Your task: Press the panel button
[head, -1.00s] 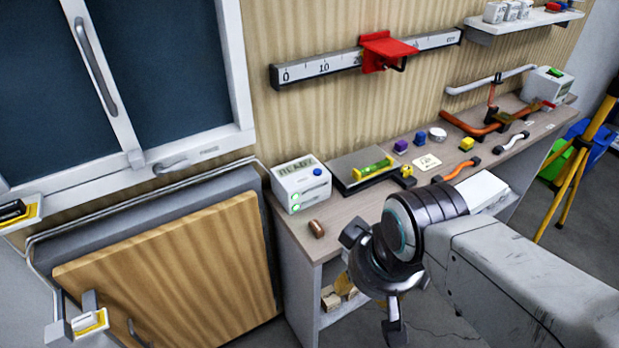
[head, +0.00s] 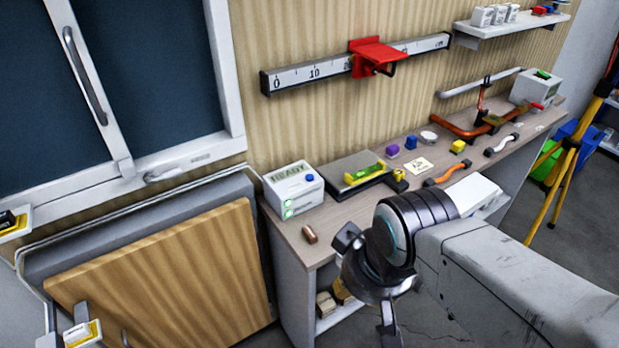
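A white panel box (head: 293,190) stands at the near left end of the bench, with a display reading READY. A blue button (head: 310,177) is on its upper face, and green lit rings show low on its left side. My gripper (head: 366,288) hangs in front of the bench's near edge, to the right of and lower in the picture than the panel. Its dark fingers are spread open with nothing visible between them. It is apart from the button.
The bench (head: 340,215) holds a copper cylinder (head: 309,234) before the panel and a dark plate with a yellow-green level (head: 364,173) to its right. Small blocks, pipes and a second white box (head: 535,88) lie farther along. A wooden board (head: 165,275) leans at left.

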